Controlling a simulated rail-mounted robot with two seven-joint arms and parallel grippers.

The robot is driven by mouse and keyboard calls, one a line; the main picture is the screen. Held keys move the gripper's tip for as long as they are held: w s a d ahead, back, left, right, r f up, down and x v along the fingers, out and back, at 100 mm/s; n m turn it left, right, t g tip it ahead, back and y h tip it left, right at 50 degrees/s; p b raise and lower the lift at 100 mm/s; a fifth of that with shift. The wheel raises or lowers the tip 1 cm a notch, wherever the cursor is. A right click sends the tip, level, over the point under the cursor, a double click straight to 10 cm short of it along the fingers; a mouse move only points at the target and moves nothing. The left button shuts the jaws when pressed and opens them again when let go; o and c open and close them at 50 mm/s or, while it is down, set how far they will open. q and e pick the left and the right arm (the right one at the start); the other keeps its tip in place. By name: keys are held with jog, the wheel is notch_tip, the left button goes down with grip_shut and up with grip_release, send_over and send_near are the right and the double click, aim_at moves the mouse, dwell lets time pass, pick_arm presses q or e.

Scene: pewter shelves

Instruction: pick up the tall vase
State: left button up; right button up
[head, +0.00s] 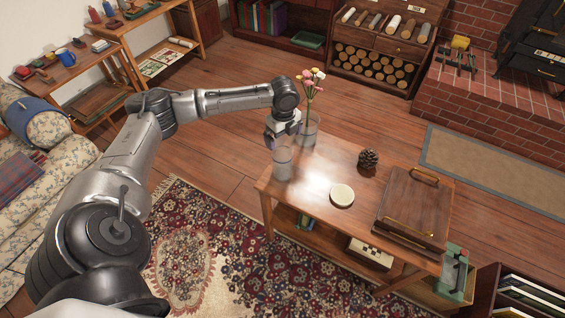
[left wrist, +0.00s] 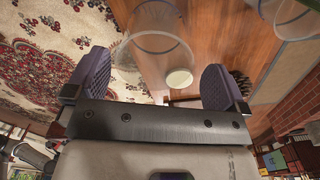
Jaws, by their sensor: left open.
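Two clear glass vessels stand on the wooden table's left end in the head view. One is a clear empty cylinder (head: 283,166); the other glass (head: 307,135) holds pink, white and yellow flowers. I cannot tell for sure which is the tall vase. My left gripper (head: 281,139) is open and empty, just above the empty cylinder and left of the flower glass. In the left wrist view, the open fingers (left wrist: 154,84) are spread wide, and a round glass rim (left wrist: 158,36) shows between and beyond them. Another glass (left wrist: 292,18) is at the top right. My right gripper is not in view.
The table (head: 312,180) also holds a pinecone (head: 368,159), a round cream disc (head: 342,195) and a wooden tray with brass handles (head: 413,211). A patterned rug (head: 215,245) lies in front. The flower glass stands close to my gripper.

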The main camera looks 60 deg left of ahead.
aim_at(282, 146)
pick_arm(q)
jog(key=f, duration=0.1)
jog(key=f+b, duration=0.1)
jog(key=f, duration=0.2)
jog(key=shift+s+b, duration=0.35)
jog(key=shift+b, duration=0.05)
jog(key=shift+f, duration=0.55)
jog(key=shift+c, duration=0.8)
jog(key=c, duration=0.9)
jog(key=shift+r, duration=0.1)
jog(key=c, duration=0.4)
